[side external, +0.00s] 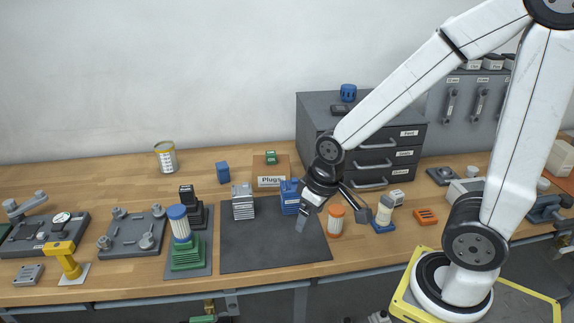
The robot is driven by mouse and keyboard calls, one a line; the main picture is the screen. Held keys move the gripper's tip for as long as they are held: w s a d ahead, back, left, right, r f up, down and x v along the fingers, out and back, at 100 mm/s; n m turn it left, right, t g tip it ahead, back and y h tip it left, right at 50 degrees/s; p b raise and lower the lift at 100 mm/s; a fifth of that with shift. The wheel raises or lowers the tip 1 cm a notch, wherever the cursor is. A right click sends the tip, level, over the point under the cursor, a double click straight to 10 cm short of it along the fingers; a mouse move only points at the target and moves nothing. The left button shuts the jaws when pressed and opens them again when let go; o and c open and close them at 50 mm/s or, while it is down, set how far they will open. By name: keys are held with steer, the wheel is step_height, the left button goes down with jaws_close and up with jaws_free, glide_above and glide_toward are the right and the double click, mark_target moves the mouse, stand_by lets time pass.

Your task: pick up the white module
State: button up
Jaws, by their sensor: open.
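A small white block (397,198) with dark marks on its front lies on the wooden bench, right of my gripper. It is the whitest module-like thing I can make out, but I cannot tell for certain that it is the white module. A light grey finned block (242,204) stands on the dark mat, left of my gripper. My gripper (332,216) points down over the right edge of the mat, its fingers spread wide and nothing held between them.
A dark mat (265,255) is mostly bare in front. A blue block (290,198) and a blue-based cylinder (384,212) flank the gripper. An orange block (426,217) lies right. A grey drawer cabinet (320,113) and a Plugs box (269,173) stand behind.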

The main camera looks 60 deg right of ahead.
steer(key=shift+w+v, duration=0.35)
steer(key=shift+v, duration=1.15)
steer(key=n+g+h, duration=1)
steer(key=n+h, duration=0.2)
glide_above(393, 194)
step_height(393, 194, down, 10)
steer(key=shift+r, duration=0.1)
steer(key=shift+f+y, duration=0.25)
steer(key=shift+y, duration=0.05)
steer(key=shift+f, duration=1.95)
